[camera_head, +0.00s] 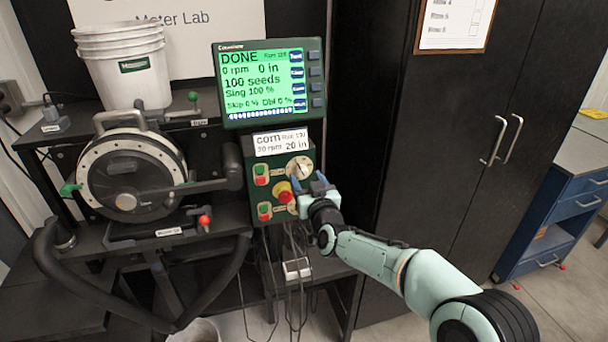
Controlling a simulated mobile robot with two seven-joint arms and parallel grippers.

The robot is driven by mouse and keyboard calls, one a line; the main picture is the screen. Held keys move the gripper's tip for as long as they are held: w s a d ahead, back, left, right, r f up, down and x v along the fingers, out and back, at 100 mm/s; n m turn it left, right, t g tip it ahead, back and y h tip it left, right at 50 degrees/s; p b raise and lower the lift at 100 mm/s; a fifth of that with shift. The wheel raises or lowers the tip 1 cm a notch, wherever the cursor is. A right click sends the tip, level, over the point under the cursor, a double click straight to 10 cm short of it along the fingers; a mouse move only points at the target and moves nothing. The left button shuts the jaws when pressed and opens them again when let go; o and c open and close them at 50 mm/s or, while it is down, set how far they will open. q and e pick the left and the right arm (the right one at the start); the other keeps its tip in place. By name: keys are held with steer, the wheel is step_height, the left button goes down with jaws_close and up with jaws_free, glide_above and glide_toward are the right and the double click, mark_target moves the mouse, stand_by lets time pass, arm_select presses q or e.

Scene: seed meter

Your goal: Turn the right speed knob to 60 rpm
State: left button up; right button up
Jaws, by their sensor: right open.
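A dark green control box (250,190) stands below the screen. A round pale dial with a knob (299,167) sits at its upper right. A second pale dial (293,206) shows lower right, partly hidden by my right gripper. I cannot tell either knob's exact setting. My right gripper (309,184) is open, its blue-tipped fingers just below and right of the upper dial; I cannot tell whether they touch the box. A label card (281,142) above reads corn, what looks like 30 rpm, and 20 in. My left gripper is not in view.
A red-and-yellow stop button (283,190) is left of my gripper, with green-and-red switches (261,175) farther left. The screen (266,83) reads DONE, 0 rpm. The seed meter (130,175) stands left, white buckets (125,72) behind it. A dark cabinet (455,100) is right.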

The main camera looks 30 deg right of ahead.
mark_target(302, 171)
steer(key=shift+x, duration=1.5)
steer(key=c, duration=1)
steer(key=shift+c, duration=0.2)
